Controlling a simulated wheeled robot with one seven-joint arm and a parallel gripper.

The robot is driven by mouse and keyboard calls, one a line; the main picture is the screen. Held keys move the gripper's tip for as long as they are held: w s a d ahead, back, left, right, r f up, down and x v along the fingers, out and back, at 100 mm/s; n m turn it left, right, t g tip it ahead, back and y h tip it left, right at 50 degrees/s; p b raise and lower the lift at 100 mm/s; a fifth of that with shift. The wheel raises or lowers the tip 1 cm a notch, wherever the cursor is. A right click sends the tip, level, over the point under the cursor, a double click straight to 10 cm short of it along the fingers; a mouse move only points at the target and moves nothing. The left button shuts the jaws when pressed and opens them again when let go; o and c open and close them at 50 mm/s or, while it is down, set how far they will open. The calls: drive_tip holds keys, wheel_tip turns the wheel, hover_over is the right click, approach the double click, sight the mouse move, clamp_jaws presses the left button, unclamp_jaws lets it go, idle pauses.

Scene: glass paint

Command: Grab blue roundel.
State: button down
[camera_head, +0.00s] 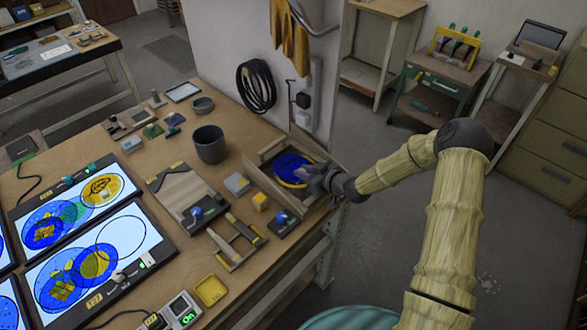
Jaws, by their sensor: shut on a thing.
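A blue roundel (288,165) shows at the wooden rack (262,178) near the right edge of the workbench. A thin yellow edge shows along its lower side. My gripper (309,178) reaches in from the right and is shut on the roundel's right side. The fingertips are small and dark here, and the gripper hides part of the roundel. I cannot tell whether the roundel is lifted clear of the rack. Other blue and yellow round glass pieces lie on the lit panels (138,232) at the left.
A dark cup (210,144), a yellow block (261,201), a grey block (237,184) and a wooden frame (238,242) stand left of the rack. A wall panel with a coiled black hose (256,87) rises behind. Open floor lies right of the bench.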

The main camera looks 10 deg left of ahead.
drive_tip(key=shift+r, duration=0.1)
wheel_tip(320, 180, up, 10)
drive_tip(key=b, duration=0.1)
drive_tip(key=shift+b, duration=0.3)
idle(0.6)
